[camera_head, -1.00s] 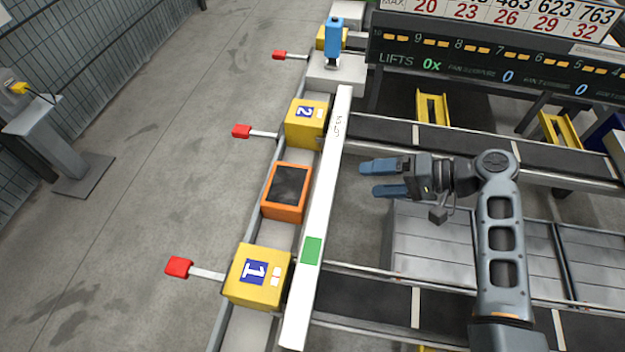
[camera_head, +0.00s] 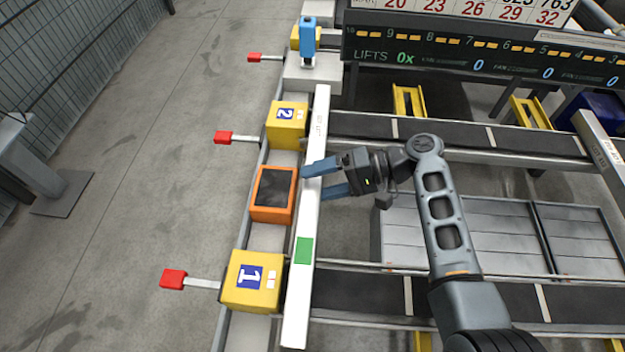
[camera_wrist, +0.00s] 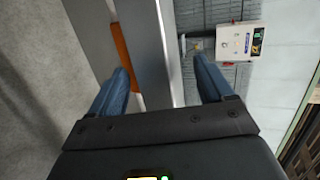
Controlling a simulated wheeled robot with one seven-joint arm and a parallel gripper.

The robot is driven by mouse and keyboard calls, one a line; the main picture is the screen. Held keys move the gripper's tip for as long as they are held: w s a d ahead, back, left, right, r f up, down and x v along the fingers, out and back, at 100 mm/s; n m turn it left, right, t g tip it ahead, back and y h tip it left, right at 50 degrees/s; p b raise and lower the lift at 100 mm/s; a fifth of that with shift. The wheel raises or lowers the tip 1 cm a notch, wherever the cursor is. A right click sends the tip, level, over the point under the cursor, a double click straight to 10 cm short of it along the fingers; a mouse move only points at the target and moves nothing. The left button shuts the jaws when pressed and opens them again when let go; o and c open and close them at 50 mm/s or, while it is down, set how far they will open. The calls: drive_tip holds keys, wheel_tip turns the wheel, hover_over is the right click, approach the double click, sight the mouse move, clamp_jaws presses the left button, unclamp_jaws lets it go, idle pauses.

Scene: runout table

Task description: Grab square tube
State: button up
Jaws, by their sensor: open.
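The square tube (camera_head: 305,225) is a long pale bar with a green patch near its lower end. It lies lengthwise along the row of yellow and orange boxes in the head view. My gripper (camera_head: 302,183) is open, and its two blue fingers overlap the tube's middle in that view, beside the orange box. In the wrist view a long grey bar, apparently the tube (camera_wrist: 142,45), runs between the spread fingers (camera_wrist: 160,70). Nothing is gripped. I cannot tell the height gap or whether the fingers touch the tube.
Yellow boxes marked 2 (camera_head: 287,125) and 1 (camera_head: 253,281) flank the orange dark-topped box (camera_head: 274,194). Red-tipped levers (camera_head: 174,279) stick out left. A blue-topped device (camera_head: 308,40) stands at the rail's far end. A display board (camera_head: 480,60) stands behind.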

drive_tip(key=shift+c, duration=0.5)
drive_tip(key=shift+f, duration=0.1)
clamp_jaws()
idle(0.5)
